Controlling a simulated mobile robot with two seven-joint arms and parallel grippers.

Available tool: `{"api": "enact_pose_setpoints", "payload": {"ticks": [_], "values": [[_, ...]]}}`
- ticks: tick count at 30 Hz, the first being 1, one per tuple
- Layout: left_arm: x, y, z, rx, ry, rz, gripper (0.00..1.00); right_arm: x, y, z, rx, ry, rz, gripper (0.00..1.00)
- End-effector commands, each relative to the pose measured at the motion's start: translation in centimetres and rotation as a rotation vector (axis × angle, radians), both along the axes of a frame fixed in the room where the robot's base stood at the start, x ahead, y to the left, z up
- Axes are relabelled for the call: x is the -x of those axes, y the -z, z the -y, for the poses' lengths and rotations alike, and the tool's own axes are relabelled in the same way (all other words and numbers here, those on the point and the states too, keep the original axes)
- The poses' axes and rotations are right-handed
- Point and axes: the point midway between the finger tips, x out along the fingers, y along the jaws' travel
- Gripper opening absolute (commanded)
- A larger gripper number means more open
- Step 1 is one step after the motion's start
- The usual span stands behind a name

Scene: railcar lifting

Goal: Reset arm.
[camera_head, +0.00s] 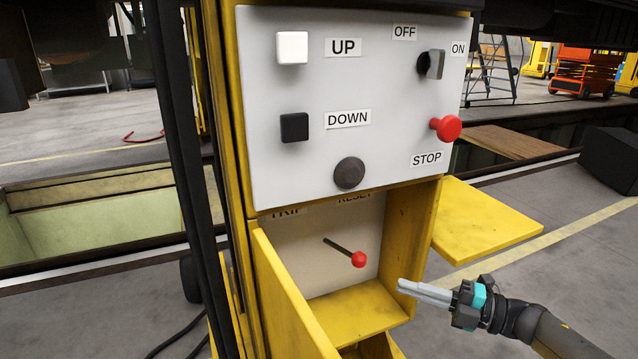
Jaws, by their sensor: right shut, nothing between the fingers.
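A lever with a red knob (358,259) sticks out of the white back plate inside an open yellow compartment (365,312). The lever slants down to the right. Labels above it are partly hidden by the panel; the right one seems to read RESET. My right gripper (400,287) is shut and empty. It points left at the right edge of the compartment, to the right of and a little below the knob, apart from it in the picture. My left gripper is not in view.
Above is a grey control panel (270,85) with a white UP button (292,47), black DOWN button (294,127), OFF/ON switch (436,64) and red STOP button (447,128). A yellow shelf (485,222) juts out right. An open yellow door (285,300) stands left of the compartment.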

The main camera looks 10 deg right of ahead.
Motion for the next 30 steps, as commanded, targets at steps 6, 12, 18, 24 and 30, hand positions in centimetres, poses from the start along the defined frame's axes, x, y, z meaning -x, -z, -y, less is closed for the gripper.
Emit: {"api": "enact_pose_setpoints", "payload": {"ticks": [6,12,18,24,30], "values": [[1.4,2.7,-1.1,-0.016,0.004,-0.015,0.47,-1.2,7.1,1.5,-0.155,0.339,-0.281,0.00],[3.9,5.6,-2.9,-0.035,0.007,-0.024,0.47,3.7,19.5,4.2,-0.306,0.781,-0.707,0.00],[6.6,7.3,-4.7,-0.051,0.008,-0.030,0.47,14.7,30.1,4.6,-0.378,1.149,-1.107,0.00],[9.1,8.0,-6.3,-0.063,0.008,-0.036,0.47,27.8,36.4,2.7,-0.389,1.440,-1.453,0.00],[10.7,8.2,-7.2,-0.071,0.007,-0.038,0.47,36.5,38.5,0.5,-0.373,1.609,-1.662,0.00]]}}
